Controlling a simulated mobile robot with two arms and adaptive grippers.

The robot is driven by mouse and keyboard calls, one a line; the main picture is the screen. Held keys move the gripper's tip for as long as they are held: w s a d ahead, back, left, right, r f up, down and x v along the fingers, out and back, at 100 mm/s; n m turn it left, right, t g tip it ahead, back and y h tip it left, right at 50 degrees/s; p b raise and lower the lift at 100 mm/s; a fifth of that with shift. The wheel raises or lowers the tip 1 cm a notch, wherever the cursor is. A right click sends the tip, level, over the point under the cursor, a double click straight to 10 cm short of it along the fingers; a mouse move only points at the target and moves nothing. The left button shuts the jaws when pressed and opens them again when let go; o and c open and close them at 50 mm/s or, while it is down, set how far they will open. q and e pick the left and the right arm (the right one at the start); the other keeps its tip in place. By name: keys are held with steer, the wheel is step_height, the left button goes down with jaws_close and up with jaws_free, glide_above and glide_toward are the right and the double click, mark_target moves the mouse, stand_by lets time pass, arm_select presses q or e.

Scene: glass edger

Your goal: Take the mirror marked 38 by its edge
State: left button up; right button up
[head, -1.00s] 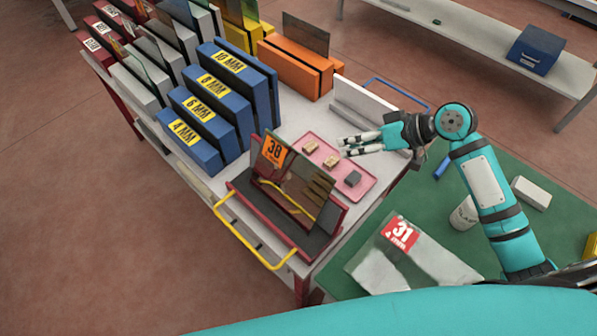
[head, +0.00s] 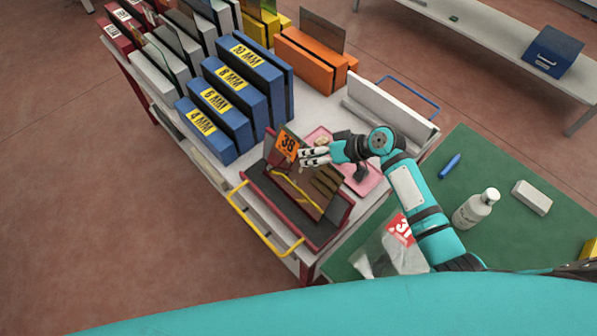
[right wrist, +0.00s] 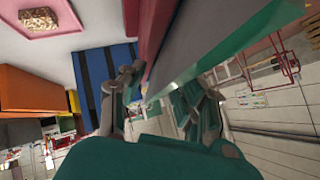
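The mirror marked 38 (head: 309,182) leans in a dark red rack (head: 332,226) at the near end of the cart. Its orange 38 label (head: 288,145) is at its upper left corner. My right gripper (head: 306,156) is at the mirror's upper edge, just right of the label, with its fingers pointing left. In the right wrist view a flat plate with a green edge (right wrist: 205,42), likely this mirror, runs between the two spread fingers (right wrist: 160,95). I cannot tell whether either finger touches it. My left gripper is not in view.
A pink tray (head: 368,184) with small blocks lies behind my right gripper, partly hidden. Blue racks (head: 225,105) stand to the left, an orange rack (head: 306,62) behind.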

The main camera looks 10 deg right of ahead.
steer(key=shift+x, duration=0.95)
steer(key=shift+d, duration=0.1)
steer(key=shift+c, duration=0.3)
jaws_close()
steer(key=shift+w+r, duration=0.1)
steer(key=shift+r, duration=0.1)
